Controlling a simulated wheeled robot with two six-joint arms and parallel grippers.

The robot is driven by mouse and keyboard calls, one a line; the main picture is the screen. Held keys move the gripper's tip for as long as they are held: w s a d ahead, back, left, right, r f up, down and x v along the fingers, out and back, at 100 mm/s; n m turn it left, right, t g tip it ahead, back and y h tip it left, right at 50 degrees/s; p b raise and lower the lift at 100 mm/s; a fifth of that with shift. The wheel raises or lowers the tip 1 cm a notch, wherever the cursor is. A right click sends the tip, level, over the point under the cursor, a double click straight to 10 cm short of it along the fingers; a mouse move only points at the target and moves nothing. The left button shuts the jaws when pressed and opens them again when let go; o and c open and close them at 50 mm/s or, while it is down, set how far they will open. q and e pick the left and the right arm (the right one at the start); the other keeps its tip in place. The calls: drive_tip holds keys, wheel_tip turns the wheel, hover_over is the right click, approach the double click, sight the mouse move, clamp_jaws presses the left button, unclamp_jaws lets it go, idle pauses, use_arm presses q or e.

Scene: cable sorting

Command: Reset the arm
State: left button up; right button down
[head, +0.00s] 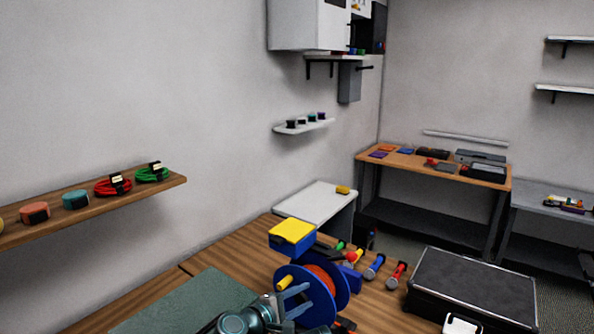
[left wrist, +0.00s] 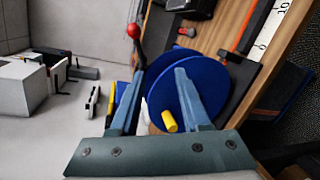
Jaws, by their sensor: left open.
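My left gripper (head: 303,299) reaches in from the bottom of the head view, open, its two blue-grey fingers beside a blue cable reel (head: 342,286) with reddish cable and a yellow knob. In the left wrist view, the open fingers (left wrist: 160,74) stand apart in front of the reel (left wrist: 204,96), whose yellow knob shows low between them. Nothing is clearly held; whether the fingers touch the reel cannot be told. My right gripper is not seen.
A black case (head: 470,285) lies right of the reel. A yellow-topped blue box (head: 291,232) and several coloured connectors stand behind it. A green mat (head: 185,305) covers the table's left. A wooden shelf (head: 90,205) with coiled cables hangs on the left wall.

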use_arm(q)
drive_tip(key=s+a+f+m+g+y, duration=0.2)
drive_tip(key=s+a+f+m+g, duration=0.1)
drive_tip(key=f+m, duration=0.25)
drive_tip(key=s+a+f+m+g+y, duration=0.3)
drive_tip(key=f+m, duration=0.1)
drive_tip(key=f, duration=0.3)
drive_tip(key=s+a+f+m+g+y, duration=0.4)
drive_tip(key=s+a+y, duration=0.15)
drive_tip(key=a, duration=0.65)
drive_tip(key=s+d+m+g+y, duration=0.1)
drive_tip(key=s+d+m, duration=0.3)
drive_tip(key=s+d, duration=0.3)
drive_tip(key=d, duration=0.3)
drive_tip(key=shift+d, duration=0.35)
drive_tip(key=shift+o, duration=0.2)
drive_tip(key=shift+f, duration=0.15)
